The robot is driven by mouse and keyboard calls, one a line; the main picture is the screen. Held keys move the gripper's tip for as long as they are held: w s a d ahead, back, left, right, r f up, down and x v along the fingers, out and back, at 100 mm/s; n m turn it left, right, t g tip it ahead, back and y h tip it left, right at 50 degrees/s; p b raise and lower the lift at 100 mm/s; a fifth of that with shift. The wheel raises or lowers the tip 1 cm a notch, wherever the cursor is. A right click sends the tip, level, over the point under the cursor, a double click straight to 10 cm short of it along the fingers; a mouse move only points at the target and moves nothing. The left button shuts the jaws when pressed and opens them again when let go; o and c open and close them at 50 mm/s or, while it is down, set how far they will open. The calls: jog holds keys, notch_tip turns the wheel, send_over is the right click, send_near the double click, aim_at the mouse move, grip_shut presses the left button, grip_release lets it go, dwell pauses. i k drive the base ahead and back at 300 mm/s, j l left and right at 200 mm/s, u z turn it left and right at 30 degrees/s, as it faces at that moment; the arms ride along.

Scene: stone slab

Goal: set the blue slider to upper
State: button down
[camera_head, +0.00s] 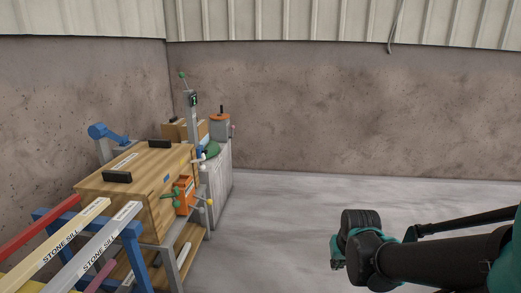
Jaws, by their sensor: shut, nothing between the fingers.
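My gripper (337,264) is at the lower right, at the end of my dark and teal arm. It is shut and empty, well to the right of the workbench and apart from everything on it. I cannot clearly make out the blue slider. A small blue patch (167,179) shows on the front of the wooden box, and a small blue part (204,153) shows near the grey post. Both are too small to tell whether either is the slider, or how it is set.
A wooden box (145,170) with dark handles stands on a bench at left. An orange unit (184,194) with green and yellow knobs is by its front. A grey post (191,125) rises behind. Stone sills on a blue trestle (132,246) fill the lower left. Floor between is clear.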

aim_at(200, 150)
jog(key=i+l+u, duration=0.15)
jog(key=i+u, duration=0.2)
jog(key=i, duration=0.25)
jog(key=i+l+u, duration=0.4)
jog(key=i, duration=0.2)
jog(key=i+l+u, duration=0.35)
jog(key=i, duration=0.2)
